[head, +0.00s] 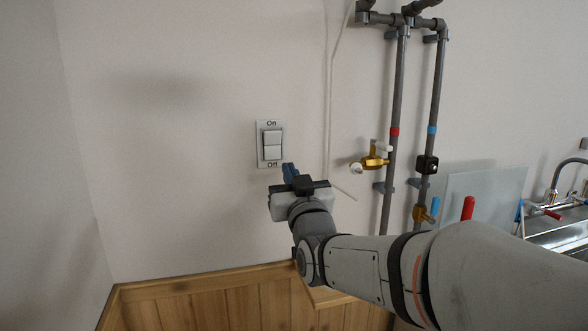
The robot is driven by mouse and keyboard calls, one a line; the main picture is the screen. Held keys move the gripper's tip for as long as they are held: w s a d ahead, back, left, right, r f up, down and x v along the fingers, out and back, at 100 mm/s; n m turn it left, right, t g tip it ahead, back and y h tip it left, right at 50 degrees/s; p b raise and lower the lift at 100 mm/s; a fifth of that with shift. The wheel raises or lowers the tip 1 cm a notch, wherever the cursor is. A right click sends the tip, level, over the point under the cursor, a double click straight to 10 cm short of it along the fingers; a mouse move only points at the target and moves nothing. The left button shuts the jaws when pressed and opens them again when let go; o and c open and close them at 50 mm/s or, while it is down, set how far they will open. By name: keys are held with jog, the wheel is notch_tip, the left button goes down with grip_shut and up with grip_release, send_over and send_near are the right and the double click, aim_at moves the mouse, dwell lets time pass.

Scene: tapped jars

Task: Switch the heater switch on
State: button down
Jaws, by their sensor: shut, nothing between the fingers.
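The heater switch (272,144) is a white rocker on a light plate on the wall, left of the pipes. Its plate is marked "On" at the top and "Off" at the bottom. Which half of the rocker is pressed in is hard to tell. My gripper (288,170) is shut and empty. The whole switch is visible.
Grey pipes (397,110) with a brass valve (373,160) stand right of the switch. A thin white cable (328,110) hangs between. Wooden panelling (200,300) runs below. A sink (560,235) is at far right. The wall left of the switch is clear.

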aim_at(276, 138)
jog(key=p+x, duration=0.3)
jog(key=x, duration=0.8)
jog(key=shift+w, duration=0.1)
jog(key=shift+a+r+p, duration=0.15)
jog(key=shift+a+p, duration=0.05)
jog(key=shift+p, duration=0.1)
jog(key=shift+w+d, duration=0.15)
jog(key=shift+d, duration=0.15)
jog(key=shift+s+f+b, duration=0.25)
jog(key=shift+s+b, duration=0.1)
jog(key=shift+b, duration=0.1)
jog(key=s+d+b, duration=0.3)
jog(key=s+b, duration=0.1)
jog(key=s, duration=0.9)
jog(key=shift+d+r, duration=0.2)
jog(key=shift+d, duration=0.1)
